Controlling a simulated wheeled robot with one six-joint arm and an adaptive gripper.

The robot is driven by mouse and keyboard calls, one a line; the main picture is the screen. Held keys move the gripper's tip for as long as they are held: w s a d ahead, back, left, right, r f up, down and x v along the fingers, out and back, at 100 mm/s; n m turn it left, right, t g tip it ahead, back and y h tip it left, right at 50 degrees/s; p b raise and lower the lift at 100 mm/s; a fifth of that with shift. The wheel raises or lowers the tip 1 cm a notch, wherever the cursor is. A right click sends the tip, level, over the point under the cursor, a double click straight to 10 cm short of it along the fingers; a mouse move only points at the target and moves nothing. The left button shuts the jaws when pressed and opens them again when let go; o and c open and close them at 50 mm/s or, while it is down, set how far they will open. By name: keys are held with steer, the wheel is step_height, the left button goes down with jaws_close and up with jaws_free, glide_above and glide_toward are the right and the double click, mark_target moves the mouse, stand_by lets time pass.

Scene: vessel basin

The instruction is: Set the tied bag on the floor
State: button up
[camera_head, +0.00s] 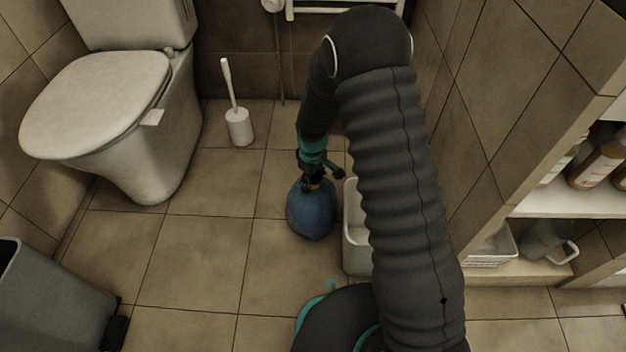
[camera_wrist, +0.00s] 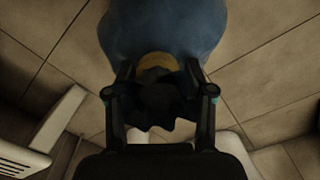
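The tied bag (camera_head: 312,212) is blue and round, with a yellow tie at its neck. In the head view it hangs or stands upright below my gripper (camera_head: 314,178), over the floor tiles (camera_head: 215,240). I cannot tell whether its underside touches the floor. In the wrist view the blue bag (camera_wrist: 165,28) fills the top middle. Its dark gathered neck lies between the two fingers of my gripper (camera_wrist: 160,75), which appear shut on it. My arm hides the area right of the bag.
A light open bin (camera_head: 355,240) stands close right of the bag, partly behind my arm. A toilet (camera_head: 120,110) and toilet brush (camera_head: 238,125) are farther back. A grey bin (camera_head: 55,300) is at front left. Floor left of the bag is clear.

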steer(key=shift+r, duration=0.1)
step_height(320, 180, up, 12)
steer(key=shift+f+p, duration=0.1)
steer(key=shift+p, duration=0.9)
steer(key=shift+d+r, duration=0.1)
steer(key=shift+r, duration=0.3)
steer(key=s+d+r+m+t, duration=0.15)
steer(key=s+d+r, duration=0.25)
steer(key=r, duration=0.5)
steer(key=s+d+r+m+t, duration=0.1)
steer(key=s+d+r+m, duration=0.25)
steer(key=r, duration=0.55)
steer(key=s+d+r+m+t, duration=0.1)
steer(key=s+d+r, duration=0.3)
steer(key=s, duration=0.5)
steer(key=s+d+r+m+t, duration=0.2)
steer(key=s+d+r+m, duration=0.1)
steer(key=s, duration=0.7)
steer(key=shift+d+r+m, duration=0.4)
steer(key=shift+d+m, duration=0.3)
steer(key=shift+d, duration=0.1)
